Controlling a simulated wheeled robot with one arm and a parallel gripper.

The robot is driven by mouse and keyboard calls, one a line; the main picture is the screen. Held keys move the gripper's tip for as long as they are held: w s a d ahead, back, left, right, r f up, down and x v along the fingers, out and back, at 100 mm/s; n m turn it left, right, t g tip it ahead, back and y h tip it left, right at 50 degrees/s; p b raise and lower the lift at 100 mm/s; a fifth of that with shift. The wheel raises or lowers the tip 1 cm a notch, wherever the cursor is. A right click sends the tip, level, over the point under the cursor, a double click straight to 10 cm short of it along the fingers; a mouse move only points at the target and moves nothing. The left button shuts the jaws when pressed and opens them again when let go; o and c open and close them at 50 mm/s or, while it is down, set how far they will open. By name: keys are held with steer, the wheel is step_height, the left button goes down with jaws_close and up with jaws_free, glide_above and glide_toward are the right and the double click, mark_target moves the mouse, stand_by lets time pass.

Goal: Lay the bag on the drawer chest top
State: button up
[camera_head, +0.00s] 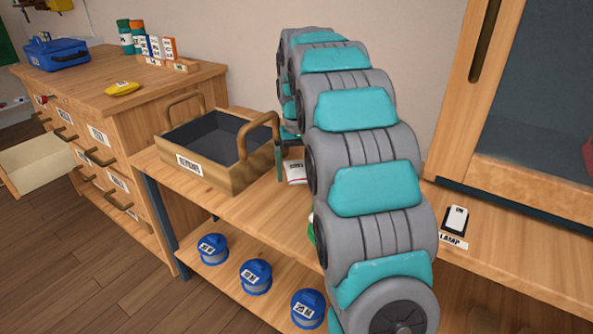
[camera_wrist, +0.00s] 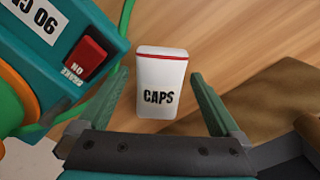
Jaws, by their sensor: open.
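The bag, a small white packet with a red stripe and the label CAPS (camera_wrist: 160,98), lies on the workbench. It also shows partly in the head view (camera_head: 296,171), beside my arm. My gripper (camera_wrist: 158,75) is open, its two green fingers on either side of the bag with gaps visible. In the head view my arm hides most of the gripper. The wooden drawer chest (camera_head: 82,79) stands at the left with a bare patch of top near its front.
On the chest top are a blue case (camera_head: 55,54), a yellow item (camera_head: 122,89) and several small containers at the back. A handled wooden tray (camera_head: 215,172) stands left of my arm. A teal device with a red switch (camera_wrist: 84,58) is close to the gripper. One chest drawer (camera_head: 38,163) is open.

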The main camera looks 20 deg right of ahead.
steer(key=c, duration=1.5)
steer(key=shift+c, duration=0.2)
